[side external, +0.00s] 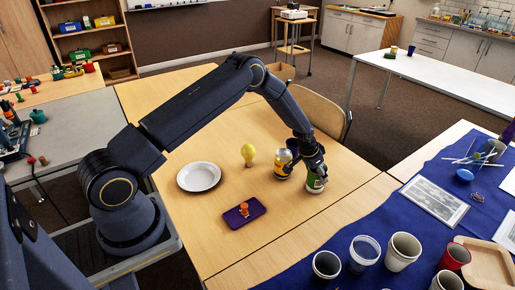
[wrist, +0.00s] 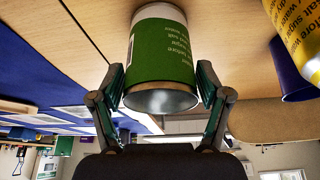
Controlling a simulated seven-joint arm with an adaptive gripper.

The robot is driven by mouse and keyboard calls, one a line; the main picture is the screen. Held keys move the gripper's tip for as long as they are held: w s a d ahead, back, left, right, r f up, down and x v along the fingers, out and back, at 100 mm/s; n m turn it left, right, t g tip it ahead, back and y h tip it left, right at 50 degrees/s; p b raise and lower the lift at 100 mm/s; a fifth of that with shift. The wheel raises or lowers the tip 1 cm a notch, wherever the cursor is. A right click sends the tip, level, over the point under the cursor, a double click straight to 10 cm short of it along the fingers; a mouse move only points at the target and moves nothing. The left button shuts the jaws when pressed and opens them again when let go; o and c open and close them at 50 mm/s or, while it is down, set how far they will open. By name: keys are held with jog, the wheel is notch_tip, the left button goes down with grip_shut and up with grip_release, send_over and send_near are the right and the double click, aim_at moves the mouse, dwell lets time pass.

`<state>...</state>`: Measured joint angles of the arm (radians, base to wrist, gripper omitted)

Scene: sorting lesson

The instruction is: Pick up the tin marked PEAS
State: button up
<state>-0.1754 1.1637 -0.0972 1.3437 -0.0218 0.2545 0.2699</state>
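A green tin (side external: 315,184) with a white band stands on the wooden table, below my gripper (side external: 311,166). In the wrist view the green tin (wrist: 164,55) is between my two fingers (wrist: 162,88), its metal rim toward the camera. The fingers lie close along both sides; I cannot tell whether they press on it. Its visible side carries small white print; no PEAS mark shows. A yellow tin (side external: 282,170) stands just left of it in the side view; this yellow tin (wrist: 298,32) is at the upper right in the wrist view.
A dark purple cup (side external: 292,144) stands behind the yellow tin. A yellow bulb-shaped object (side external: 248,154), a white plate (side external: 199,177) and a purple slab (side external: 236,217) bearing an orange piece (side external: 244,209) are to the left. A blue cloth (side external: 385,222) with several cups lies at right.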

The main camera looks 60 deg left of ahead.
jog(key=c, duration=0.7)
jog(key=shift+o, duration=0.2)
